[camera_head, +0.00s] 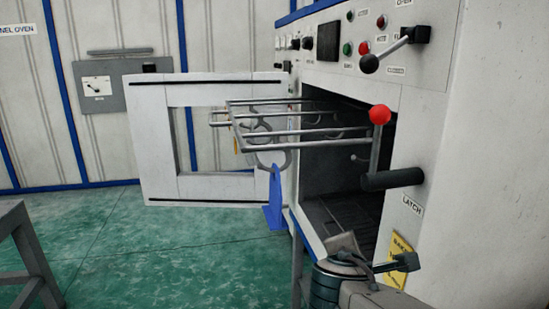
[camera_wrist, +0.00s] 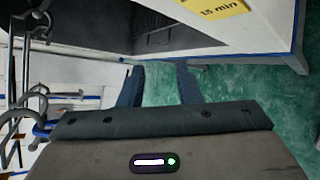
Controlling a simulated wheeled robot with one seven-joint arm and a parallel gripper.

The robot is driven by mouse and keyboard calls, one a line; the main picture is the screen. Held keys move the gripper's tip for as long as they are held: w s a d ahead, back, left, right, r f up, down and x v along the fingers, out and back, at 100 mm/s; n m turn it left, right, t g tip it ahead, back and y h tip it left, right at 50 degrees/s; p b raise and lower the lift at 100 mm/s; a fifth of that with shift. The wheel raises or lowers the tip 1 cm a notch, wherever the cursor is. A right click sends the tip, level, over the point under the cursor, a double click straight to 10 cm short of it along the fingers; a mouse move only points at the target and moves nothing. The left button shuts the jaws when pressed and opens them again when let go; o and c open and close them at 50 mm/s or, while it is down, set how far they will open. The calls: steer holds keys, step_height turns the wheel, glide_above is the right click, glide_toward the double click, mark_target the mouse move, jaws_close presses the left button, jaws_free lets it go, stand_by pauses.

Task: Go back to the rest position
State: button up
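My gripper (camera_wrist: 159,86) shows in the wrist view with its two dark blue fingers apart and green floor between them; it is open and empty. In the head view, part of my arm (camera_head: 355,280) is at the lower right, in front of the oven mouth; the fingertips are not clear there. The white oven (camera_head: 447,130) stands open at the right. Its wire rack (camera_head: 290,122) sticks out of the opening. Grey hooks hang from the rack, and a blue part (camera_head: 274,200) hangs below one. The hooks (camera_wrist: 38,100) also show at the left of the wrist view.
The oven door (camera_head: 155,135), with a window, is swung open to the left. A red-knobbed lever (camera_head: 380,117) and a black latch handle (camera_head: 392,179) project near the opening. A grey metal stand (camera_head: 22,250) is at the left edge. Green floor (camera_head: 150,255) between is clear.

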steer(key=s+d+f+m+g, duration=0.45)
steer(key=s+f+m, duration=0.25)
steer(key=m, duration=0.4)
steer(key=s+a+f+m+g+y, duration=0.3)
steer(key=s+a+m+g+y, duration=0.1)
steer(key=m, duration=0.4)
steer(key=shift+s+a+f+m+y, duration=0.25)
steer(key=shift+s+f+m+y, duration=0.05)
steer(key=shift+s+m+y, duration=0.15)
